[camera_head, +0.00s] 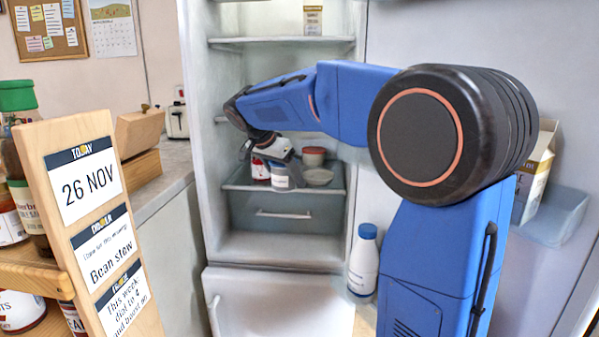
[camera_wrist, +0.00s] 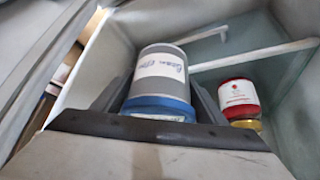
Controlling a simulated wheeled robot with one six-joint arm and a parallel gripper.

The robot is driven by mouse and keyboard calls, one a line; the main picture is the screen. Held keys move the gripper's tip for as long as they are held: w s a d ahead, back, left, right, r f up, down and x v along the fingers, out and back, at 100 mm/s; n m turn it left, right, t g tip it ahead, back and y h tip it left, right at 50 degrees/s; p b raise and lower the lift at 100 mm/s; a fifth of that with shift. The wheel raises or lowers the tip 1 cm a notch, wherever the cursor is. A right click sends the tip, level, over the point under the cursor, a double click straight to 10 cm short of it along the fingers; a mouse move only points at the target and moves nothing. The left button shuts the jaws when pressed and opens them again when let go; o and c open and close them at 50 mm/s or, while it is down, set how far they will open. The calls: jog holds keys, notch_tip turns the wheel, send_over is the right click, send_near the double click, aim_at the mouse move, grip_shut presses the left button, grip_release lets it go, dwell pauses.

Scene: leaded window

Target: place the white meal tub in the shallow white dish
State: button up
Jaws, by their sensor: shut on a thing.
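The meal tub (camera_wrist: 160,85), pale grey-white with a blue lid and a handwritten label, sits between my gripper's fingers (camera_wrist: 158,108) in the wrist view. My gripper is shut on it. In the head view my gripper (camera_head: 275,150) reaches into the open fridge from above, and the tub (camera_head: 281,180) shows below it, by the shelf's front. I cannot tell whether its base touches the shelf. The shallow white dish (camera_head: 319,178) sits on the shelf just right of the tub, and no contents show in it. The dish is not identifiable in the wrist view.
A red-and-white jar (camera_head: 260,170) stands close left of the tub; a red jar also shows in the wrist view (camera_wrist: 238,97). A white and reddish-brown container (camera_head: 314,157) stands behind the dish. A blue-capped bottle (camera_head: 363,262) is at the fridge's right side.

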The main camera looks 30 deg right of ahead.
aim_at(275, 187)
jog(key=a, duration=0.1)
jog(key=s+a, duration=0.1)
jog(key=a, duration=0.1)
jog(key=s+a, duration=0.1)
jog(key=a, duration=0.1)
jog(key=shift+s+a, duration=0.1)
jog(key=shift+a, duration=0.1)
jog(key=shift+a, duration=0.1)
